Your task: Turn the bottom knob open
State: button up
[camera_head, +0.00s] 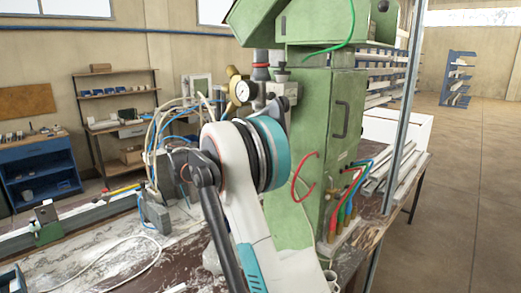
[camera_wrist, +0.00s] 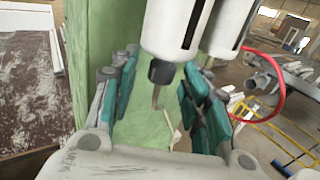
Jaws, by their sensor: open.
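In the wrist view, two white cylinders hang side by side, one (camera_wrist: 176,28) nearer the middle and one (camera_wrist: 226,28) at the right. A small black knob (camera_wrist: 161,72) sits at the lower end of the nearer cylinder, with a thin metal stem below it. My gripper (camera_wrist: 160,92) is open; its teal-padded fingers stand either side of the knob, with visible gaps. Contact with the knob cannot be seen. In the head view my arm covers this area, so the gripper, the cylinders and the knob are hidden there.
A green machine cabinet (camera_head: 305,130) stands close by; a round gauge (camera_head: 242,91) is mounted beside it. A red hose (camera_wrist: 280,95) loops at the right in the wrist view. Several cables and tubes (camera_head: 165,125) lie left of my arm.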

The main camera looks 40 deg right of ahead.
jog(key=v, duration=1)
jog(key=shift+w+a, duration=0.1)
